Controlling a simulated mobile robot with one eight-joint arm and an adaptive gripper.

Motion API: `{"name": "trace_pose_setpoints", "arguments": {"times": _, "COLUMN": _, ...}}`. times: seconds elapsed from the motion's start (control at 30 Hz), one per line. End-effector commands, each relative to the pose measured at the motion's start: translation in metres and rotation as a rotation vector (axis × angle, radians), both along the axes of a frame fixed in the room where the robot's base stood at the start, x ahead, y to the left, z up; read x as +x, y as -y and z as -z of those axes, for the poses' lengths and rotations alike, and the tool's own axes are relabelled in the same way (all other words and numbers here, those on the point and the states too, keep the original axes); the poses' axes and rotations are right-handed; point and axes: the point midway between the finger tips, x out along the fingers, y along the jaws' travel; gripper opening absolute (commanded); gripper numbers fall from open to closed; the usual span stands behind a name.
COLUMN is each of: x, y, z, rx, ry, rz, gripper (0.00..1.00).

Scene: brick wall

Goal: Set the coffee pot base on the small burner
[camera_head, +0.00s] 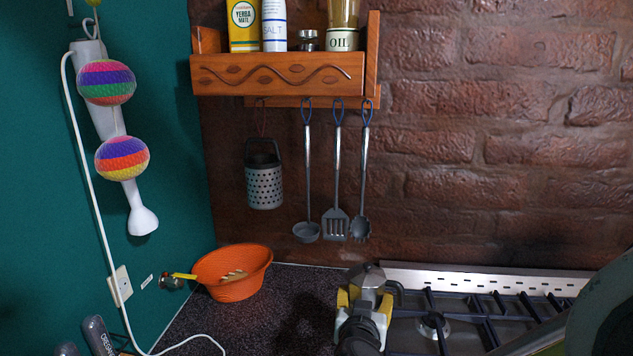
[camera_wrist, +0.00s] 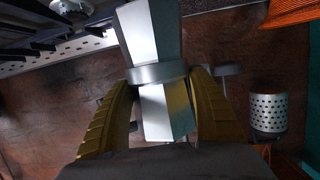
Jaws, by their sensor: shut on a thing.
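The coffee pot (camera_head: 368,277) is silver, faceted metal, with a handle on its right side. My gripper (camera_head: 363,302) is shut on it, with a yellow finger on either side. In the wrist view the pot (camera_wrist: 140,28) shows flat facets and a ring at its middle, and my gripper (camera_wrist: 163,76) clasps it near that ring. The pot is at the left edge of the stove (camera_head: 405,335), left of a burner (camera_head: 433,324) with a dark grate. My gripper hides the pot's underside, so I cannot tell whether it touches anything. The other burners are largely hidden.
An orange basket (camera_head: 233,272) stands on the dark counter (camera_head: 290,310) at the left. A perforated white splash strip (camera_head: 480,279) runs behind the stove. A grater (camera_head: 264,185) and utensils (camera_head: 337,225) hang under a wooden shelf (camera_head: 275,75). My arm covers the lower right.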

Motion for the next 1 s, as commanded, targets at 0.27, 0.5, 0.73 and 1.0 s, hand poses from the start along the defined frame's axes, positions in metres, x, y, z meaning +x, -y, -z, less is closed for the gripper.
{"name": "trace_pose_setpoints", "arguments": {"times": 0.27, "x": -0.007, "y": 0.073, "z": 0.001, "rx": -0.001, "ry": 0.007, "rz": 0.065, "gripper": 0.27}}
{"name": "trace_pose_setpoints", "arguments": {"times": 0.5, "x": -0.009, "y": 0.087, "z": 0.0, "rx": 0.0, "ry": 0.009, "rz": 0.076, "gripper": 0.27}}
{"name": "trace_pose_setpoints", "arguments": {"times": 0.73, "x": -0.003, "y": 0.066, "z": -0.001, "rx": 0.0, "ry": 0.008, "rz": 0.047, "gripper": 0.27}}
{"name": "trace_pose_setpoints", "arguments": {"times": 1.0, "x": 0.014, "y": -0.016, "z": -0.006, "rx": 0.0, "ry": 0.008, "rz": -0.068, "gripper": 0.27}}
